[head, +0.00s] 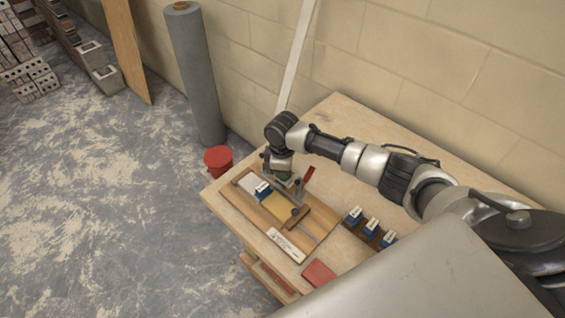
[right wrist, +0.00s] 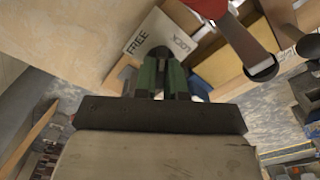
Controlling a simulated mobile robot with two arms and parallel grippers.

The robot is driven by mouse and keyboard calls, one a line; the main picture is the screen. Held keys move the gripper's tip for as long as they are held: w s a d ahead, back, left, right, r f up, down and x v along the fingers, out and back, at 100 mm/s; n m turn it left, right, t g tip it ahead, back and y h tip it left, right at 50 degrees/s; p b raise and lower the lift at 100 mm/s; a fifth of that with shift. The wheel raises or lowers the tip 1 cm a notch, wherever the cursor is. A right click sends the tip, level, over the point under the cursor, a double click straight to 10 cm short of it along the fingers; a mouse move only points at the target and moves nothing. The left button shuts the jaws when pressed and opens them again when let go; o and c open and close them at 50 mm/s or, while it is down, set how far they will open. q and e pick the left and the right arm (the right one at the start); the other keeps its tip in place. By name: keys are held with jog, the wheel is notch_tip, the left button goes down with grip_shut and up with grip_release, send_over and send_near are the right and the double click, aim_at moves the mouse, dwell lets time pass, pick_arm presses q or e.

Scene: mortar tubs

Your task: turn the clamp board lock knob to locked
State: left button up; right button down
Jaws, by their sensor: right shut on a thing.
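The wooden clamp board (head: 322,225) lies on the table near its left end. My right gripper (head: 285,181) is over its back part in the head view. In the right wrist view my right gripper (right wrist: 162,75) has its green fingers shut on the dark lock knob (right wrist: 160,52). A pale label plate (right wrist: 150,33) beside the knob reads FREE and LOCK. The fingers hide most of the knob, and I cannot tell exactly where it points. My left gripper is not in view.
A red-handled lever (head: 309,173) stands close to the right gripper. A blue block (head: 263,190) and a yellow piece (head: 272,206) sit on the board. Several blue items (head: 371,226) stand to the right, near a red block (head: 318,273). The table's back right is clear.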

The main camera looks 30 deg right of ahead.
jog(key=m+p, duration=0.3)
jog(key=m, duration=0.1)
jog(key=shift+r, duration=0.15)
jog(key=shift+d+m+p, duration=0.1)
jog(key=shift+m+p, duration=0.8)
jog(key=shift+m, duration=0.6)
jog(key=shift+w, duration=0.1)
jog(key=c, duration=1.2)
grip_release()
notch_tip(320, 180, up, 10)
jog(key=b, duration=0.1)
jog(key=shift+r, duration=0.25)
